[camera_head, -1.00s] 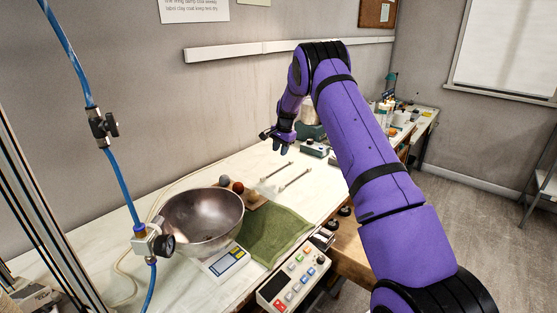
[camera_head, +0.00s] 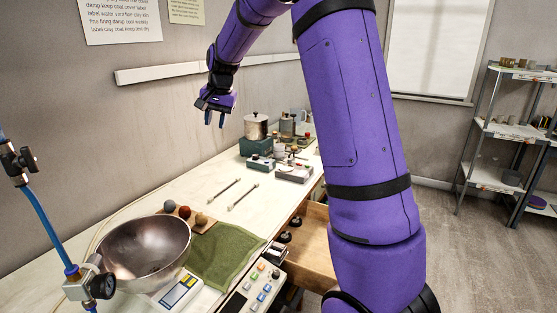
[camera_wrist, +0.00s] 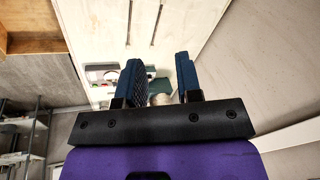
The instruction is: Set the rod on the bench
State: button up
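Two thin rods lie side by side on the pale bench (camera_head: 150,205) in the head view, a left rod (camera_head: 223,190) and a right rod (camera_head: 244,196). Both look grey with lighter ends. They also show near the top of the wrist view as a left rod (camera_wrist: 130,22) and a right rod (camera_wrist: 157,24). My gripper (camera_head: 215,120) is above the bench near the wall, apart from both rods. In the wrist view my gripper (camera_wrist: 160,80) has its two blue fingers spread with nothing held between them.
A metal bowl (camera_head: 146,248), a scale (camera_head: 178,291), a green cloth (camera_head: 228,255) and several small balls (camera_head: 184,212) occupy the near bench. A metal pot (camera_head: 256,127) and small devices (camera_head: 293,173) stand farther back. An open drawer (camera_head: 312,240) juts from the front.

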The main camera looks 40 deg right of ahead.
jog(key=s+a+r+n+t, duration=0.1)
jog(key=s+a+r+n, duration=0.25)
jog(key=s, duration=0.75)
jog(key=s+a+r+n, duration=0.2)
jog(key=s+a+r, duration=0.3)
jog(key=s, duration=0.6)
jog(key=s+a+f+n, duration=0.1)
jog(key=s+f+n, duration=0.1)
jog(key=s, duration=0.7)
jog(key=s+a+f+n+t, duration=0.1)
jog(key=s+f, duration=0.1)
jog(key=s, duration=0.7)
jog(key=shift+a+f+n+h, duration=0.3)
jog(key=shift+a+n+h, duration=0.05)
jog(key=shift+h, duration=0.05)
